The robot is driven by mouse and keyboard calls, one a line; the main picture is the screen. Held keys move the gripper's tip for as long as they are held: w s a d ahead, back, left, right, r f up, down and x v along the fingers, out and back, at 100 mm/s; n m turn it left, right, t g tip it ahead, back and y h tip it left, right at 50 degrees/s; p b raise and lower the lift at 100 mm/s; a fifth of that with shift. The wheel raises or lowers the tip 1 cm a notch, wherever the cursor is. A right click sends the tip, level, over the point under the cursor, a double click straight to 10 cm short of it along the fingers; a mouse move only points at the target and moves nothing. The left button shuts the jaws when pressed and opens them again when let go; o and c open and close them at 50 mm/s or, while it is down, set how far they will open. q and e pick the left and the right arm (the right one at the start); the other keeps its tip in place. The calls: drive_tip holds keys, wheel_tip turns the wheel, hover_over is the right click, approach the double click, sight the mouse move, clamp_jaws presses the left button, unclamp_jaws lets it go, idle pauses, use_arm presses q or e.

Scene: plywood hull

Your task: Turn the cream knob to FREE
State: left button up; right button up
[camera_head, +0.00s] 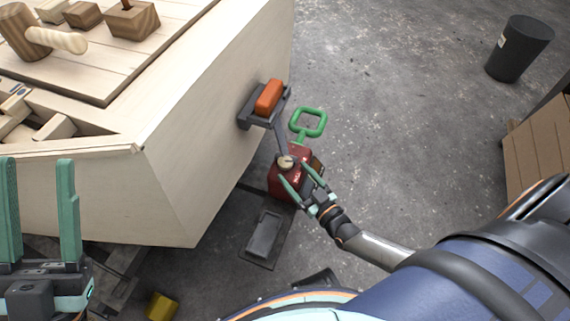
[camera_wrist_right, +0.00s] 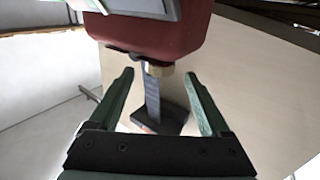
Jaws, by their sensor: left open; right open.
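The cream knob (camera_head: 286,161) is small and sits on a red box (camera_head: 284,182) with a green loop handle (camera_head: 309,122). White marks on the red box are too small to read, and I cannot tell where the knob points. My right gripper (camera_head: 296,173) is open at the red box, close to the knob. In the right wrist view, the open fingers (camera_wrist_right: 159,76) stand on either side of the knob (camera_wrist_right: 159,68), with gaps visible; whether its depth lies within the fingertips is unclear. My left gripper (camera_head: 37,165) is open and empty at the far left.
A plywood hull (camera_head: 200,110) fills the left, with wooden blocks on top. A dark bracket (camera_head: 262,117) with an orange block (camera_head: 269,97) juts from its side. A black bin (camera_head: 519,48) stands far right. Grey floor between is clear.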

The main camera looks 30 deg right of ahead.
sight(290, 168)
drive_tip(key=w, duration=0.1)
drive_tip(key=w+b, duration=0.1)
drive_tip(key=w, duration=0.3)
drive_tip(key=shift+w+a, duration=0.1)
drive_tip(key=shift+a, duration=0.25)
clamp_jaws()
idle(0.3)
